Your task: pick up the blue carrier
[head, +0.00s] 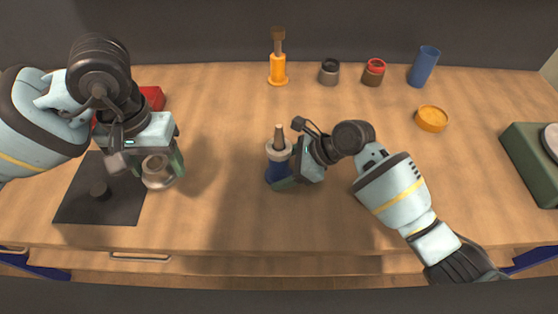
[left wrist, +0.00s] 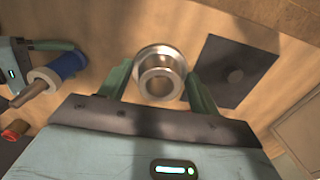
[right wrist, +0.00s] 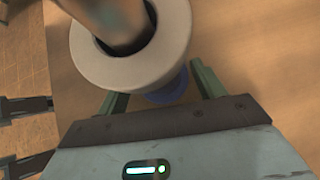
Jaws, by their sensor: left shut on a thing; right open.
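The blue carrier (head: 278,172) stands upright near the middle of the table, with a pale ring on top and a brown rod rising from it. It also shows in the left wrist view (left wrist: 68,64). My right gripper (head: 284,183) is open at the carrier's right side. In the right wrist view the pale ring (right wrist: 172,45) hides part of the blue body (right wrist: 168,92), which shows between the open fingers; contact cannot be told. My left gripper (head: 160,168) is shut on a metal flanged cylinder (left wrist: 160,76), near the dark square plate.
A dark plate (head: 125,208) lies at the left, with a red object (head: 152,97) behind. At the back stand an orange carrier (head: 278,68), a grey jar (head: 329,72), a red-topped jar (head: 373,72) and a blue cylinder (head: 424,67).

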